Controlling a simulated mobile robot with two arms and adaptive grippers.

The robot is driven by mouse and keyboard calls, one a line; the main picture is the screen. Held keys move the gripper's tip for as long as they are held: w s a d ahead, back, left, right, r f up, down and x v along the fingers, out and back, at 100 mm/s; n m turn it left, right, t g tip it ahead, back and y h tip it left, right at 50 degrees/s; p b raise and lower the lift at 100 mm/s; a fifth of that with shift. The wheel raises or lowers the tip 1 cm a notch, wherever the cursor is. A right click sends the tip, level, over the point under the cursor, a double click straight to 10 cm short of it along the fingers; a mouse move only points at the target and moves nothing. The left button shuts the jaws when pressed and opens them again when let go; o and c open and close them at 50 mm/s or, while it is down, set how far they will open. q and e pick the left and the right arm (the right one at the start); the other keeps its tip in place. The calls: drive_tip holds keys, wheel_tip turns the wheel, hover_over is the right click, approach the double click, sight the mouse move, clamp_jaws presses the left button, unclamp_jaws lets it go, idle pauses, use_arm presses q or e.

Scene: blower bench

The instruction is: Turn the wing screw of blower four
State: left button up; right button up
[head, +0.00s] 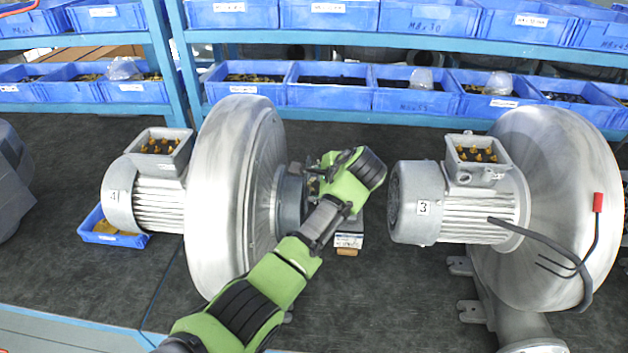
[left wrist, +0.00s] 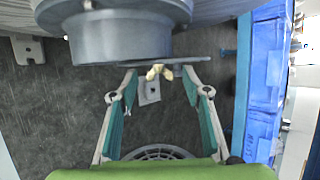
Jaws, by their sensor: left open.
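Blower four (head: 236,200), with "4" on its motor, stands at the left of the head view. My left gripper (head: 318,172) is at its outlet side, partly hidden by my wrist. In the left wrist view the brass-coloured wing screw (left wrist: 159,72) sits at the edge of a flat plate beside the grey round outlet (left wrist: 120,36). My left gripper (left wrist: 159,82) is open there, one fingertip on each side of the wing screw. I see a gap between the fingers and the wings. The wing screw cannot be made out in the head view. My right gripper is not in view.
Blower three (head: 455,205) stands to the right, a dark cable hanging at its front. A small blue tray (head: 128,241) lies by blower four's motor. Blue bins (head: 330,95) fill the rack behind. The dark bench top (head: 400,300) is mostly clear in front.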

use_arm(q)
drive_tip(key=shift+s+r, duration=0.1)
drive_tip(key=shift+s, duration=0.05)
drive_tip(key=c, duration=1.1)
drive_tip(key=shift+s+f+t+b, duration=0.1)
drive_tip(key=shift+f+t+b, duration=0.15)
drive_tip(key=shift+t+b, duration=0.25)
drive_tip(key=shift+s+f+t+b, duration=0.1)
drive_tip(key=shift+f+t+b, duration=0.15)
drive_tip(key=shift+t, duration=0.45)
drive_tip(key=t+b, duration=0.1)
drive_tip(key=b, duration=0.1)
drive_tip(key=n+t+y+b, duration=0.1)
drive_tip(key=t+b, duration=0.1)
drive_tip(key=b, duration=0.1)
drive_tip(key=shift+s+f, duration=0.1)
drive_tip(key=shift+f, duration=0.25)
drive_tip(key=shift+r+n+t+b, duration=0.2)
drive_tip(key=shift+n+t+b, duration=0.25)
drive_tip(key=shift+b, duration=0.5)
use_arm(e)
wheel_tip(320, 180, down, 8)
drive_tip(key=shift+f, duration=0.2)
use_arm(q)
drive_tip(key=shift+r, duration=0.1)
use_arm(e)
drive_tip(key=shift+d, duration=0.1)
